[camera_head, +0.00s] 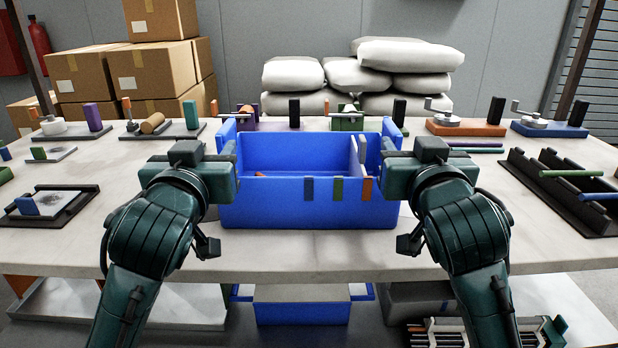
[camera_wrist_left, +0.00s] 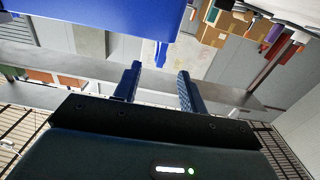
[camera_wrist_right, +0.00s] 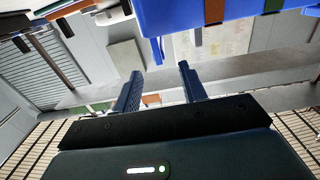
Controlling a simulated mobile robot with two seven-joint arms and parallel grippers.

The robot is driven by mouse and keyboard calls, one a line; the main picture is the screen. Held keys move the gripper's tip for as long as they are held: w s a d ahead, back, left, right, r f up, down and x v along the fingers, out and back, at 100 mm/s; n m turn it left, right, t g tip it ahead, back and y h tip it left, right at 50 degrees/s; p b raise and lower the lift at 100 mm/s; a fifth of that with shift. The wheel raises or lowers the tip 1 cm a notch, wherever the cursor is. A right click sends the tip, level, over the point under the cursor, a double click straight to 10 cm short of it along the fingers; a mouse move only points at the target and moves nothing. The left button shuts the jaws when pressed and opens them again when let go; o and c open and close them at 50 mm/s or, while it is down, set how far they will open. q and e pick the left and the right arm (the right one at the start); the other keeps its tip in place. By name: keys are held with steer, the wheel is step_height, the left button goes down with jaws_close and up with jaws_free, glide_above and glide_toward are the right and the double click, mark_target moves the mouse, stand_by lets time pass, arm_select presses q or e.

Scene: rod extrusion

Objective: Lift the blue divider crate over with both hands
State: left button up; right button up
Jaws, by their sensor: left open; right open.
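The blue divider crate (camera_head: 265,206) sits upright on the table near its front edge, with a divider (camera_head: 354,160) toward its right end and blue, green and orange tabs on its front wall. My left gripper (camera_head: 232,162) is open beside the crate's left end, and my right gripper (camera_head: 388,158) is open beside its right end. In the left wrist view, a blue end flange (camera_wrist_left: 161,52) of the crate lies beyond the gap between the open fingers (camera_wrist_left: 157,80). The right wrist view shows a similar flange (camera_wrist_right: 157,50) beyond those fingers (camera_wrist_right: 158,78). Neither gripper visibly grips it.
A crank device on a purple base (camera_head: 272,125) and one on a green base (camera_head: 347,123) stand just behind the crate. A black rack (camera_head: 560,200) with rods lies to the right, a dark tray (camera_head: 50,203) to the left. Another blue bin (camera_head: 300,313) is below the tabletop.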

mark_target(224, 127)
arm_select(q)
steer(key=w, duration=0.8)
steer(key=shift+w, duration=0.4)
arm_select(e)
steer(key=w, duration=0.8)
steer(key=shift+w, duration=0.4)
arm_select(q)
jaws_close()
arm_select(e)
jaws_close()
steer(key=shift+r, duration=0.1)
